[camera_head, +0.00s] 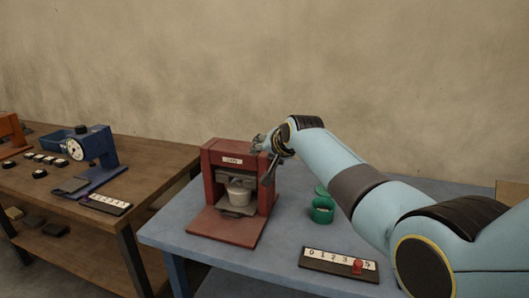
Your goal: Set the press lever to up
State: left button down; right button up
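The red press (218,160) stands on the blue table, with a small label on its top beam and a white pot (239,188) inside. A dark lever (270,170) seems to run along its right side, its upper part close to or behind my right gripper. My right gripper (260,144) is at the press's upper right corner, its arm coming in from the right. The fingers are small and dark here, so I cannot tell whether they are open, shut or touching the lever. My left gripper is not in view.
A green container (322,211) stands right of the press, under my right arm. A numbered board (325,262) with a red peg lies at the table's front. A wooden table (150,158) at the left holds a blue dial device (100,149) and several small dark pieces.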

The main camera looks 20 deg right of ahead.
jog(key=shift+w+d+r, duration=0.2)
jog(key=shift+d+r, duration=0.1)
jog(key=shift+r, duration=0.25)
jog(key=shift+w+d+r, duration=0.15)
jog(key=shift+d+r, duration=0.15)
jog(key=shift+r, duration=0.2)
jog(key=shift+s, duration=0.1)
jog(key=s+a+f+v, duration=0.1)
jog(key=v, duration=1)
jog(key=shift+s+f, duration=0.2)
jog(key=shift+f, duration=0.05)
